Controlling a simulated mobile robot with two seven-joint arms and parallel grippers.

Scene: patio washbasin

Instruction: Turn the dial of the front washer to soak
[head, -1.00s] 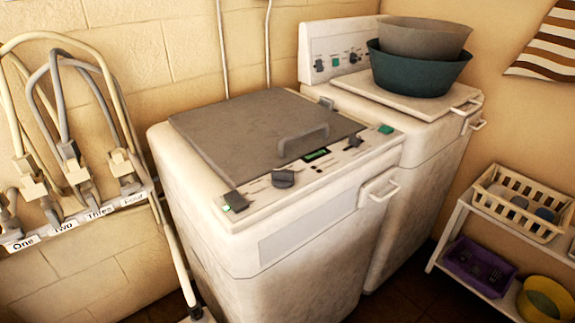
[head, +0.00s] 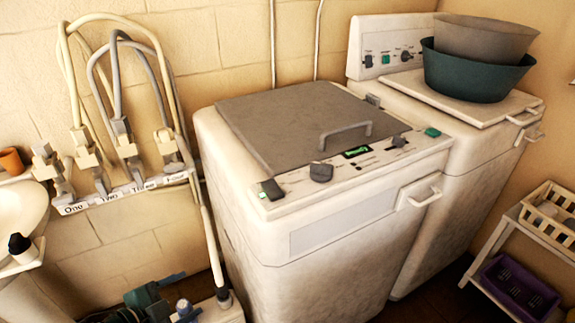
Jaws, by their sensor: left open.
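The front washer (head: 345,238) is a worn white box with a grey lid (head: 290,118) that is down. Its control strip carries a larger grey dial (head: 321,171) near the lid's front edge. The print around the dial is too small to read, so its setting cannot be told. My right gripper is not in view.
A second washer (head: 462,140) stands behind at the right, with stacked basins (head: 478,75) on it. Plugs and hoses (head: 120,165) hang on the wall at the left, near a white washbasin (head: 20,210). A shelf with a purple tray (head: 515,285) stands right.

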